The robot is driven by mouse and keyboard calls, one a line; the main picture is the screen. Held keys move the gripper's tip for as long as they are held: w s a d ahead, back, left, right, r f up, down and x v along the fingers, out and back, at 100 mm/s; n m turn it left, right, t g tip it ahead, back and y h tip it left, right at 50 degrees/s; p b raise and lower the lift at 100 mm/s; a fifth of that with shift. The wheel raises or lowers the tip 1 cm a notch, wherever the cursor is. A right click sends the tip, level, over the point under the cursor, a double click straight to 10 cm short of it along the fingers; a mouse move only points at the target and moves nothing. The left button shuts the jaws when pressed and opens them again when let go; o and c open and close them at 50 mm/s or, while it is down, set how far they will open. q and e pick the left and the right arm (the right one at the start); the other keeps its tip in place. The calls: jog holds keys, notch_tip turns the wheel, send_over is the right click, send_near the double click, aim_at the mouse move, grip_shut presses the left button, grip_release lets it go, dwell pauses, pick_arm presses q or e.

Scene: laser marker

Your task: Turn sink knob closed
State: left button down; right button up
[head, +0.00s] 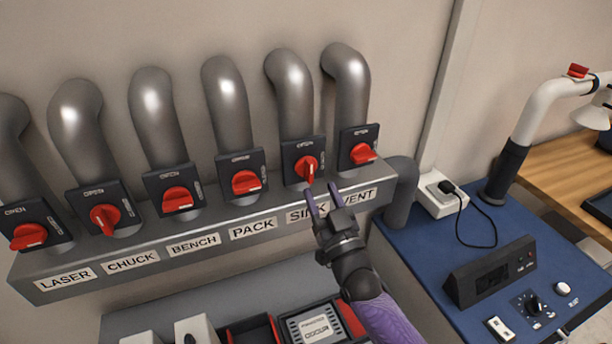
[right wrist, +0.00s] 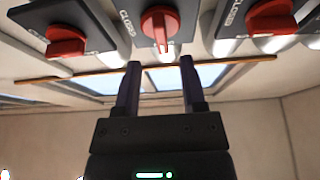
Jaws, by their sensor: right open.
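The red sink knob (head: 306,168) sits on a black plate above the SINK label (head: 307,213) in the head view. Its handle stands roughly upright, along the pipe, under the OPEN mark. In the right wrist view the sink knob (right wrist: 159,28) shows at the top centre, with CLOSED lettering beside it. My right gripper (head: 323,200) is open and empty, just below and in front of the sink knob. In the right wrist view its two fingers (right wrist: 158,75) point up toward the knob, one on each side of its line, apart from it. My left gripper is not in view.
The vent knob (head: 362,153) is close on the right and the pack knob (head: 246,182) on the left. Several grey pipes rise behind the labelled manifold (head: 215,223). A blue bench (head: 460,240) with a black display box (head: 492,272) stands at right.

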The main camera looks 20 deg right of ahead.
aim_at(311, 174)
jog(key=x, duration=0.4)
jog(key=shift+w, duration=0.2)
jog(key=shift+a, duration=0.1)
grip_shut()
